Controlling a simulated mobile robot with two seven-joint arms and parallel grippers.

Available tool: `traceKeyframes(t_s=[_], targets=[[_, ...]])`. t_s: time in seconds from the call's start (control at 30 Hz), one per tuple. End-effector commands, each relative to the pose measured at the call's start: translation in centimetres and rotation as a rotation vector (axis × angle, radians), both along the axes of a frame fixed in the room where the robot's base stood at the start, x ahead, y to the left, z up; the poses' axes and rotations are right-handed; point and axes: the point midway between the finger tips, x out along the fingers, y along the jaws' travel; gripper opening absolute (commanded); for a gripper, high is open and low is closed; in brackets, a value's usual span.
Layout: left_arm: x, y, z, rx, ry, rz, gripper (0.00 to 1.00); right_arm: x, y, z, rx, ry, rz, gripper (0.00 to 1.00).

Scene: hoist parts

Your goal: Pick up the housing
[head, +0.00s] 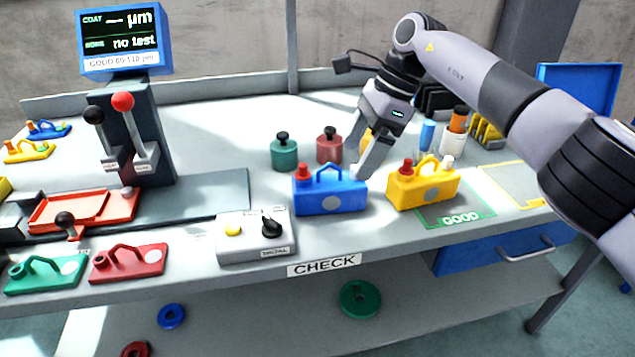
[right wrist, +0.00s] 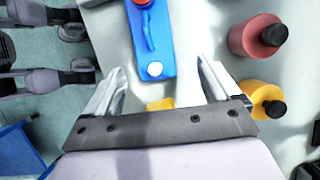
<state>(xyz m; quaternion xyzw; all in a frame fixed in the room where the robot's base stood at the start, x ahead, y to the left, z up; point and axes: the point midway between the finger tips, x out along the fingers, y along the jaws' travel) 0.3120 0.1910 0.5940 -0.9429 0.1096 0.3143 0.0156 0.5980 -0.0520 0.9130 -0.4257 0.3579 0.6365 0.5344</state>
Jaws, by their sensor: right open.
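A blue housing (head: 330,197) with a red cap, an arched handle and a grey disc on its side stands upright at the bench's front middle. A yellow housing (head: 423,190) with a red cap and a white cap stands to its right, at the green GOOD mat. My right gripper (head: 367,172) is open and empty, above and just behind the gap between the housings. In the right wrist view the blue housing (right wrist: 152,42) lies ahead, between the lines of the spread fingers. A yellow patch (right wrist: 160,104), probably the yellow housing, is mostly hidden by the gripper. My left gripper is not in view.
Green (head: 284,152) and red (head: 330,145) knobbed pots stand behind the blue housing; a yellow pot (right wrist: 262,97) is beside the gripper. A grey switch box (head: 256,236) stands front left. A lever station (head: 135,140) with a screen is further left.

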Motion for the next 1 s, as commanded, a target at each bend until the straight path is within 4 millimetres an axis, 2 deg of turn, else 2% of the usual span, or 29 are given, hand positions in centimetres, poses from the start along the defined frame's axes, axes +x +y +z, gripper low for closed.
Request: traceKeyframes(t_s=[0.37,0.7,0.97,1.0], targets=[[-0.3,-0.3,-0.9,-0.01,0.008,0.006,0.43,-0.5,1.1,-2.8,0.001,0.002,0.002,0.89],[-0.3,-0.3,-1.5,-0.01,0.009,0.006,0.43,-1.4,2.7,-6.3,0.001,0.0,0.0,0.89],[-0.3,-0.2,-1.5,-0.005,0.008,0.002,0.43,-1.4,2.8,-6.5,0.0,-0.001,-0.002,0.89],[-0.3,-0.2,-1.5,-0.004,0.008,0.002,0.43,-1.4,2.8,-6.5,0.0,-0.001,-0.002,0.83]])
